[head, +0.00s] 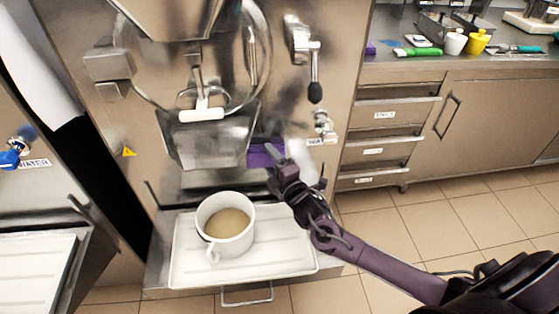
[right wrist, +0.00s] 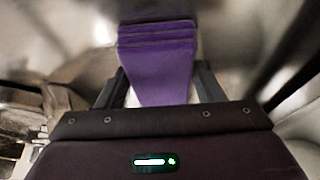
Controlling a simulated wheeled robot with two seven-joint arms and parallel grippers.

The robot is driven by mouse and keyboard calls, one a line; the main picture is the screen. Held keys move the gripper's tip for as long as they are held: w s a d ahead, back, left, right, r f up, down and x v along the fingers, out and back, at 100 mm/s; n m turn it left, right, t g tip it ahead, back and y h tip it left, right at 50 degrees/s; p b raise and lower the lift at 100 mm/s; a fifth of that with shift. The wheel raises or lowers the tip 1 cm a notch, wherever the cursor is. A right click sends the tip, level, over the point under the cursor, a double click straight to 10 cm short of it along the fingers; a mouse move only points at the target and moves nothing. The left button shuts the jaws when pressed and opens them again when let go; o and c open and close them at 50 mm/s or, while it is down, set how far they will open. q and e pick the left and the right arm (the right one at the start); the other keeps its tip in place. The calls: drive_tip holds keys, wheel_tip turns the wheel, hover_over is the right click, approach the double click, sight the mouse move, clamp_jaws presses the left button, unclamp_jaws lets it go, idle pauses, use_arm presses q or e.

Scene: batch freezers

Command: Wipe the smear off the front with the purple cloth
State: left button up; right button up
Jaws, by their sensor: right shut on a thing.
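The purple cloth (head: 262,155) is folded and held by my right gripper (head: 275,163), against or very close to the steel front (head: 335,70) of the freezer, right of the spout chute. In the right wrist view the cloth (right wrist: 158,60) sits between both fingers, and the gripper (right wrist: 155,95) is shut on it. A pale hazy patch (head: 301,152) shows on the front just right of the cloth; I cannot tell whether it is the smear or a reflection. The cloth and gripper hide part of the front. My left gripper is out of view.
A white mug (head: 213,242) with beige liquid stands on a white tray (head: 190,272) below the chute (head: 205,140). A lever handle (head: 315,75) and a small tap (head: 324,125) stick out nearby. A drawer counter (head: 400,75) holding cups and tools stands at right.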

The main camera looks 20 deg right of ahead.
sight(255, 161)
drive_tip(key=shift+w+a, duration=0.3)
drive_tip(key=shift+a, duration=0.7)
drive_tip(key=shift+w+a, duration=0.25)
drive_tip(key=shift+a, duration=0.75)
drive_tip(key=s+p, duration=0.1)
drive_tip(key=s+a+p, duration=0.1)
drive_tip(key=s, duration=0.1)
drive_tip(key=shift+s+r+p, duration=0.15)
drive_tip(key=shift+s+p, duration=0.15)
drive_tip(key=shift+s+a+f+p, duration=0.15)
drive_tip(key=shift+s+p, duration=0.15)
drive_tip(key=shift+s, duration=0.3)
drive_tip(key=shift+s+a+f+p, duration=0.15)
drive_tip(key=shift+s+p, duration=0.1)
drive_tip(key=shift+s, duration=0.3)
drive_tip(key=shift+r, duration=0.1)
